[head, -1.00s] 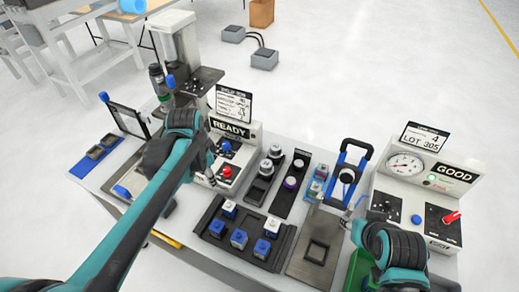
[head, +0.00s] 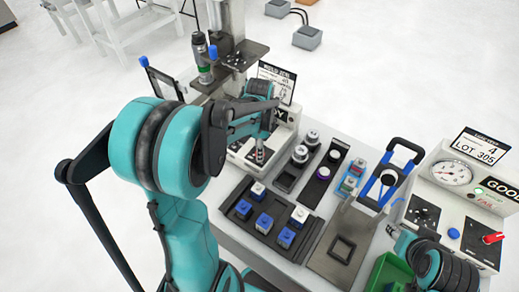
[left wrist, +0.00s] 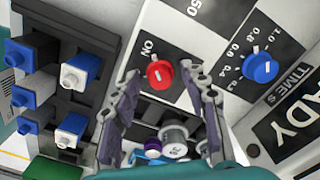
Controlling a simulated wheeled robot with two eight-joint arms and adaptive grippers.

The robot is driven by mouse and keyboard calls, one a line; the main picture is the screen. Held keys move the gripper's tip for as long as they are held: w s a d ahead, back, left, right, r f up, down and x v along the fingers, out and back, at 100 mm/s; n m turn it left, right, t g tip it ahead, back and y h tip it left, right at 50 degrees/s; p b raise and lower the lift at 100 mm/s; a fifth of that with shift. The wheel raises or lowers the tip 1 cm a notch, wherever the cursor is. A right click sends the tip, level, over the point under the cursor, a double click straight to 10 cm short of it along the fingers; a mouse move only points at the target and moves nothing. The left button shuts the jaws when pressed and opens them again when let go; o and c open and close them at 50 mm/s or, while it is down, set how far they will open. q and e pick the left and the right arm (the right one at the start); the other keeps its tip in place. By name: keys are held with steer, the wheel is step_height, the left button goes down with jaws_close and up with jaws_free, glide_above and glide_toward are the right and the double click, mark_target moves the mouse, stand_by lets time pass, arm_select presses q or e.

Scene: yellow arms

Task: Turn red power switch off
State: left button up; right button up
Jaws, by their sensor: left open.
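The red power switch (left wrist: 160,73) is a round red knob on a black-and-white panel, with the word ON beside it in the left wrist view. My left gripper (left wrist: 162,86) is open, one finger on each side of the knob. I cannot tell whether the fingers touch it. In the head view my left gripper (head: 261,152) is over the front of the READY box (head: 283,136), and the arm hides the knob there. My right arm (head: 432,266) is at the lower right; its fingers are not clear.
A blue dial (left wrist: 260,67) sits near the red knob. A black tray (head: 235,212) with several blue and white blocks lies in front of the READY box. The GOOD box (head: 455,205), with a red lever (head: 493,238), stands at right. A green bin (head: 385,272) is by my right arm.

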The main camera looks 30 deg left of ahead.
arm_select(q)
jaws_close()
steer(key=shift+n, duration=0.3)
steer(key=n, duration=0.3)
steer(key=shift+n, duration=0.3)
steer(key=n, duration=0.9)
steer(key=shift+d+p, duration=0.1)
steer(key=shift+p, duration=0.25)
steer(key=n, duration=0.4)
steer(key=shift+n, duration=0.3)
